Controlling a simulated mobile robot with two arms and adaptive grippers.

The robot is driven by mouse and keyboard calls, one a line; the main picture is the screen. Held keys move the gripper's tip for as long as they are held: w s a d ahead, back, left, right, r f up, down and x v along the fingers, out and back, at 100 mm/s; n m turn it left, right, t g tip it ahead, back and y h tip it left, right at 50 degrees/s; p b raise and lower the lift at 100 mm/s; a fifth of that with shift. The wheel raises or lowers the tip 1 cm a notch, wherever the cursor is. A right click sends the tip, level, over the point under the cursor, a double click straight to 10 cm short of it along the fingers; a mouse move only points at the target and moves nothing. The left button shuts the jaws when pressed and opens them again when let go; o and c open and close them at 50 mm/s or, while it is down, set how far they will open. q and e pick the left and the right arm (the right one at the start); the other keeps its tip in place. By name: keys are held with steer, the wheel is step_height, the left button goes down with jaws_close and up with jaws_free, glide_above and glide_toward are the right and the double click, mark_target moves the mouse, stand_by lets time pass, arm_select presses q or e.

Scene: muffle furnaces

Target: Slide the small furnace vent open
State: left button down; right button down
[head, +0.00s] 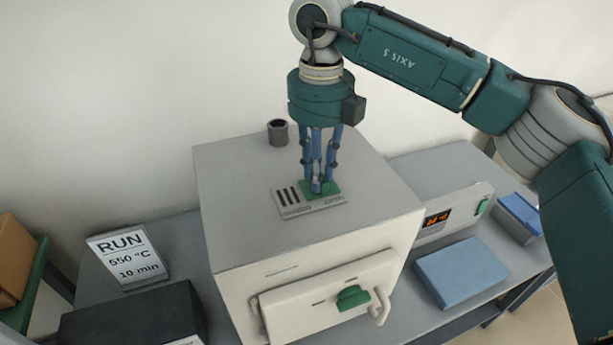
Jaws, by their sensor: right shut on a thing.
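The small furnace (240,200) is a cream box on the grey bench, with its front door (320,310) facing me. On its top lies the vent plate (290,212), with dark slots showing at its left part. My left gripper is not in view.
A short dark chimney (278,132) stands on the furnace top behind the vent. A controller (455,215) with an orange display and a blue block (461,271) are at the right. A RUN sign (126,257) and a black box (135,318) are at the left.

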steer(key=c, duration=1.5)
jaws_free()
steer(key=shift+w+d+r, duration=0.1)
steer(key=shift+d, duration=0.2)
step_height(320, 180, up, 12)
